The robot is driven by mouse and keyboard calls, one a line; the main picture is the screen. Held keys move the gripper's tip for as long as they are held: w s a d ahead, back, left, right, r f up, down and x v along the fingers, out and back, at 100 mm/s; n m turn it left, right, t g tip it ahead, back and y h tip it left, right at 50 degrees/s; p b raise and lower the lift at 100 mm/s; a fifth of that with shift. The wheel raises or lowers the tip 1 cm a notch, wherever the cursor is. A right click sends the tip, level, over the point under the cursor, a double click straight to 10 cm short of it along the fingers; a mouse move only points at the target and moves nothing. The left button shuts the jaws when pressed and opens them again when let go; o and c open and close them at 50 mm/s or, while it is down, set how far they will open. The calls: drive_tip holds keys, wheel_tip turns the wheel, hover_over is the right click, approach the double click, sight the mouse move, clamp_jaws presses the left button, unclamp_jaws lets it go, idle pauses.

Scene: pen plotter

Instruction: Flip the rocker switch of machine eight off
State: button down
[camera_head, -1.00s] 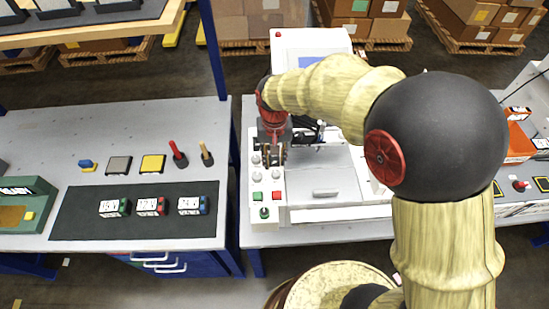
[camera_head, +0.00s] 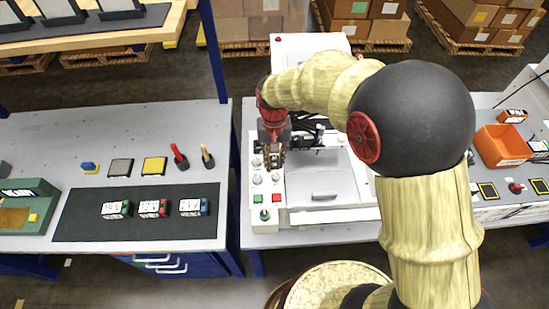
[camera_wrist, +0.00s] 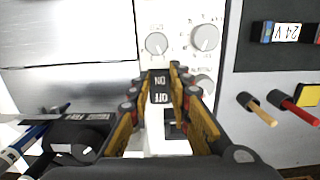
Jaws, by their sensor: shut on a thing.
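The white machine stands in the middle of the head view, with a control panel (camera_head: 266,218) on its left side. I cannot tell which side of the rocker is pressed in. In the head view my gripper (camera_head: 273,157) is over the upper part of the panel and hides the switch. No machine number is readable.
A green button (camera_head: 258,199), a red button (camera_head: 276,198) and a green-topped control (camera_head: 264,214) lie below the knobs on the panel. The machine's grey lid (camera_head: 322,180) is right of it. A bench with a dark mat (camera_head: 90,227) stands left, and an orange bin (camera_head: 502,146) right.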

drive_tip(key=shift+w+r+g+p, duration=0.15)
drive_tip(key=shift+w+g+p, duration=0.1)
drive_tip(key=shift+g+p, duration=0.7)
drive_tip(key=shift+w+r+g+p, duration=0.15)
drive_tip(key=shift+g+p, duration=0.3)
drive_tip(key=shift+p, duration=0.9)
drive_tip(key=shift+f, duration=0.1)
drive_tip(key=c, duration=1.9)
unclamp_jaws()
drive_tip(key=v, duration=1.2)
drive_tip(key=shift+w, duration=0.15)
